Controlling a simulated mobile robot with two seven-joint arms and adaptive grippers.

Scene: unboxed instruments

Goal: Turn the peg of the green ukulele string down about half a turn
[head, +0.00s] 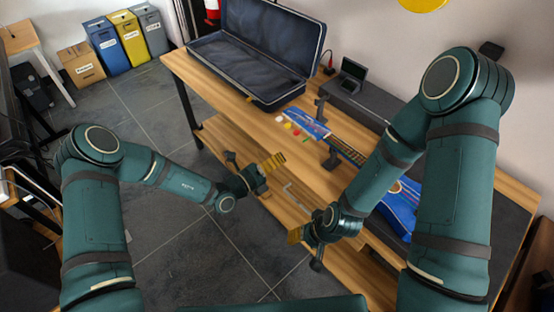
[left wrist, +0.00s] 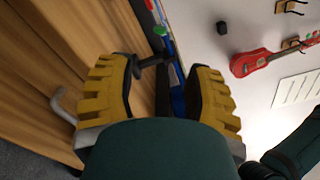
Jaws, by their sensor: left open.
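The blue ukulele lies on the wooden table in the head view, its blue headstock (head: 305,124) toward the open case and its body (head: 402,208) partly hidden by my right arm. White, yellow, red and green round knobs line the headstock's near side; the green peg (head: 306,140) is nearest the neck. My left gripper (head: 272,163) is open and empty near the table's front edge, short of the pegs. In the left wrist view, its yellow fingers (left wrist: 160,88) are spread, with a green knob (left wrist: 160,30) beyond them. My right gripper (head: 298,235) is low at the front; its opening is unclear.
Dark supports (head: 331,160) stand by the ukulele neck. The open dark case (head: 250,60) fills the table's back left. A grey bent bar (head: 300,196) shows at the front. A red ukulele (left wrist: 262,60) hangs on the wall. Bare table (head: 215,90) lies left of the headstock.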

